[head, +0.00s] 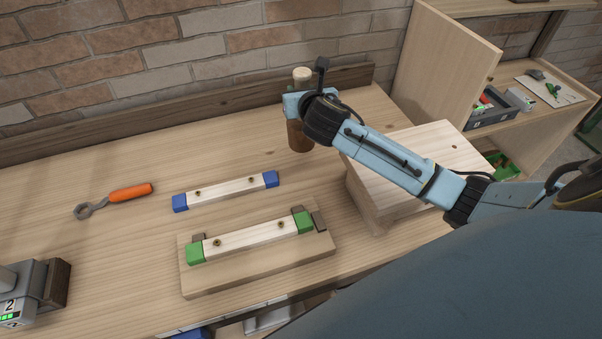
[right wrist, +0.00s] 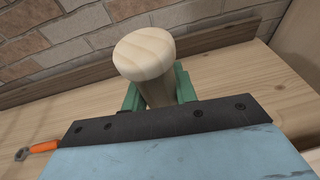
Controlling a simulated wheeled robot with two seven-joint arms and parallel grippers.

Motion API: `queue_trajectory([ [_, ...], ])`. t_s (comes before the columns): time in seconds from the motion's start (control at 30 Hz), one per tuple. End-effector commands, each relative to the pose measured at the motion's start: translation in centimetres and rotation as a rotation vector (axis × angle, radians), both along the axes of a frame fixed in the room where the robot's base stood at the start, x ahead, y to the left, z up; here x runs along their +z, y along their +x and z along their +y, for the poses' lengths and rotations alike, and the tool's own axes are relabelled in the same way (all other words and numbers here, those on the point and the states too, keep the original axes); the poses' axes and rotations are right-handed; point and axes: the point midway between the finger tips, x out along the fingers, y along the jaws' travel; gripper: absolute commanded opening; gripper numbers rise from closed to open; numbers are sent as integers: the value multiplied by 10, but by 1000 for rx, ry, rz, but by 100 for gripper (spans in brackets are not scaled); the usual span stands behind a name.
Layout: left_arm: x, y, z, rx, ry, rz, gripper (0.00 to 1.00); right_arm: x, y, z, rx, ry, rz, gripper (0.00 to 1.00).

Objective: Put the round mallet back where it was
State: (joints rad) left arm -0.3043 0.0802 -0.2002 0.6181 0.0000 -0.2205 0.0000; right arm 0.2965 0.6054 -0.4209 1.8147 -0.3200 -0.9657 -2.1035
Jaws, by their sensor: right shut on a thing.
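The round mallet stands upright near the back of the workbench, its brown head (head: 299,138) down and its pale wooden handle end (head: 302,75) up. My right gripper (head: 300,104) reaches in from the right and is shut around the mallet's handle, above the head. In the right wrist view the pale rounded handle end (right wrist: 143,52) rises between the green fingers of the gripper (right wrist: 158,90). I cannot tell whether the head touches the bench top or hangs just above it. My left gripper is not in view.
A wooden box-like stand (head: 420,150) is right of the mallet, under my right arm. A blue-ended bar (head: 226,190) and a board (head: 265,272) with a green-ended bar lie in front. An orange-handled wrench (head: 130,193) lies left. The back-left bench is clear.

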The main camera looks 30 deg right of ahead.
Motion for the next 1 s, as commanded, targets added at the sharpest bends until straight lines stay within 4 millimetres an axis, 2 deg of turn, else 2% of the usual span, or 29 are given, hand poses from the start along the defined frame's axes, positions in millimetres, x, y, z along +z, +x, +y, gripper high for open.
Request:
queue_trajectory([
  [0.3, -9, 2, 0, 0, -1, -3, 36, -52, 0, 0, 0, 1, 0, 0],
  [0.4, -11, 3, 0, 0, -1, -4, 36, -63, 0, 0, 0, 0, -3, 0],
  [0.57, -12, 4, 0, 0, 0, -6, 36, -73, 0, 0, 0, -2, -4, 0],
  [0.8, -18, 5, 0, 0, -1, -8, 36, -104, 0, 0, 0, 0, -2, 0],
  [1.0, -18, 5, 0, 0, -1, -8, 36, -104, 0, 0, 1, -2, -5, 0],
])
